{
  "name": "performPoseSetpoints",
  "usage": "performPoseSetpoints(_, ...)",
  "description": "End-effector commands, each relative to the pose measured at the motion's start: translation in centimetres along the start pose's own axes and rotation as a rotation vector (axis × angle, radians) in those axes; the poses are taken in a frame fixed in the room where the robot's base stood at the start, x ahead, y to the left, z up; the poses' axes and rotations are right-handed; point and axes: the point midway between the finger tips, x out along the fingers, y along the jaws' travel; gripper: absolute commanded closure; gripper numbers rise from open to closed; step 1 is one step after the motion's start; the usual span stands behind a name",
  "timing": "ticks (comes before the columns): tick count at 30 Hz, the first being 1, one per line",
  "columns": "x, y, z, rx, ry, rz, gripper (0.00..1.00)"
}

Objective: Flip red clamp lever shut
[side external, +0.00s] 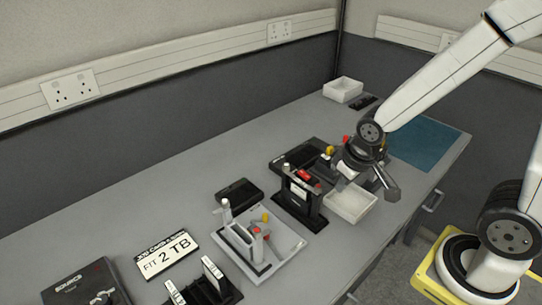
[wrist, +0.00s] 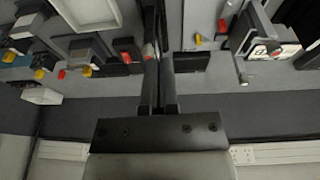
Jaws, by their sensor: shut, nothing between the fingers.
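A red lever (side external: 304,174) sits on top of a black clamp stand (side external: 300,204) at the middle of the bench. In the wrist view, red parts (wrist: 122,43) show just left of my fingers, over a dark base. A second red part lies against the left finger, partly hidden. I cannot tell the lever's exact angle. My gripper (wrist: 157,12) is shut and empty, its long dark fingers together, close beside the red parts. In the side view my gripper is at the right of the stand, its fingertips hard to make out. Contact with the lever cannot be told.
A grey tray fixture (side external: 284,262) with a red and yellow part stands in front left of the stand. A white tray (side external: 350,203) is close on the right, and a black box (side external: 239,192) behind left. A sign (side external: 166,254) lies farther left, with clear bench behind it.

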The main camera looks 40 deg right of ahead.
Motion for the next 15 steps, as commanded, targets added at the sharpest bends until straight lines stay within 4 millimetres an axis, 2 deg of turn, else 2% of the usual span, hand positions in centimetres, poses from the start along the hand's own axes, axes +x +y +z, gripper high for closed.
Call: performPoseSetpoints(15, 1.4, 0.1, -3.9, -0.068, 0.107, 0.080, 1.00)
